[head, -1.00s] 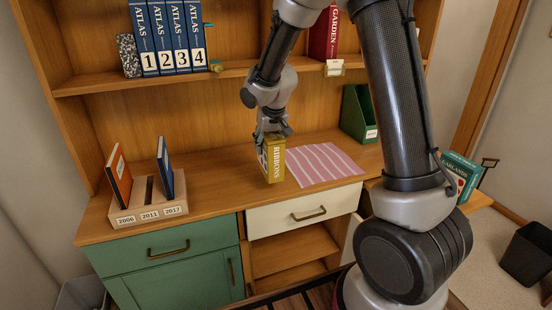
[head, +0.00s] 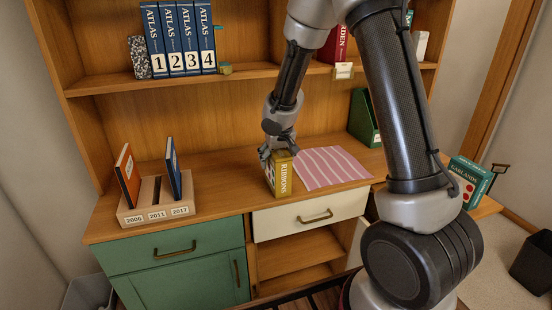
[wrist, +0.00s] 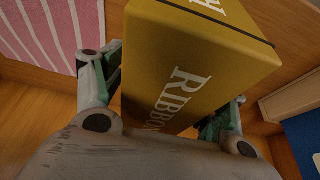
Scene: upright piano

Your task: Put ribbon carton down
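The ribbon carton (head: 279,174) is a mustard-yellow box with white RIBBONS lettering. It is upright at the desktop (head: 225,178), left of the pink striped mat (head: 330,167); whether its base touches the wood is hard to tell. My gripper (head: 278,153) is over its top with a finger at either side. In the wrist view the carton (wrist: 190,65) fills the space between the fingers (wrist: 170,98), which look closed against its sides. The carton hides part of the right finger.
A wooden holder (head: 130,217) labelled 2006, 2011 and 2017 stands left with two books. A green file box (head: 364,117) stands behind the mat. Numbered atlases (head: 178,40) line the shelf above. The desktop between holder and carton is clear.

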